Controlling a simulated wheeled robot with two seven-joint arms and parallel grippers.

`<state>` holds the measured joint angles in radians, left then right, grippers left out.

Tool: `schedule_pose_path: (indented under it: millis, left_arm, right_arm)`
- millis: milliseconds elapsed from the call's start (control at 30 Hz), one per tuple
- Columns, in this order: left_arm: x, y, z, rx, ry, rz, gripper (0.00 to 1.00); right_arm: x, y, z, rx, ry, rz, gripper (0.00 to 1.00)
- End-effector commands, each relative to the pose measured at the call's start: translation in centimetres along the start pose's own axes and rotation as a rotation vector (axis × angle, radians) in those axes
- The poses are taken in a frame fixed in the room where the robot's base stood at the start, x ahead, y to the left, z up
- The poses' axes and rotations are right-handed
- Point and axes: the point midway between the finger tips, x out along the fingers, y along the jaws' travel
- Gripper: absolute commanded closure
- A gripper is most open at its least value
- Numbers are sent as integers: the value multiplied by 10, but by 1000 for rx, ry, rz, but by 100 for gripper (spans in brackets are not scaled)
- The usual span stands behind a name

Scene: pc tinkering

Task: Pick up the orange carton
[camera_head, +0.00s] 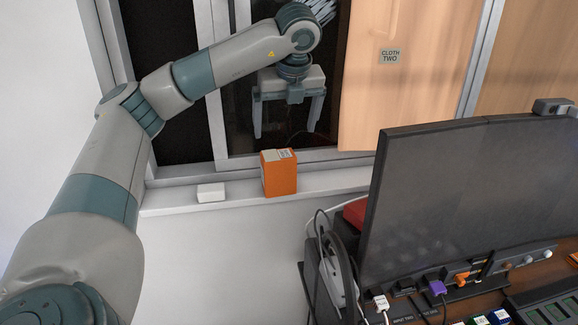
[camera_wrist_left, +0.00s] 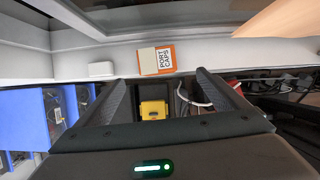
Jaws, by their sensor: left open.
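The orange carton (camera_head: 280,177) stands upright on the white window ledge in the head view, with a pale label on its top. In the left wrist view the carton (camera_wrist_left: 146,62) shows its white label reading "PORT CAPS", ahead of and between the fingers. My left gripper (camera_head: 286,135) is open and empty, with its fingers pointing down. In the head view its fingertips appear above the carton, apart from it. The left gripper (camera_wrist_left: 165,75) also frames the carton in the wrist view. My right gripper is in neither view.
A small white block (camera_head: 211,193) lies on the ledge (camera_head: 235,195) left of the carton. A large monitor (camera_head: 470,200) stands at the right, with cables and a red object (camera_head: 355,212) beside it. A wooden panel labelled "CLOTH TWO" (camera_head: 390,56) is behind, right of the gripper.

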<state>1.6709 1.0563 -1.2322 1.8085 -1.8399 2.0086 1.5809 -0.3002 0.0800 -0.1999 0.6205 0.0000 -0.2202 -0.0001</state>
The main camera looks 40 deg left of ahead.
Motion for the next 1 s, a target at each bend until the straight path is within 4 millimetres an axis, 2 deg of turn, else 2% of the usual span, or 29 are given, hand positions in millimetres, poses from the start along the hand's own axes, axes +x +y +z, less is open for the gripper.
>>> schedule_pose_path:
  millis: [467,1000]
  left_arm:
    - [3,1,0,-2,-1,3,8]
    - [49,1,0,-1,1,3,8]
  right_arm:
    - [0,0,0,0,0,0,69]
    - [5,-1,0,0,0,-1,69]
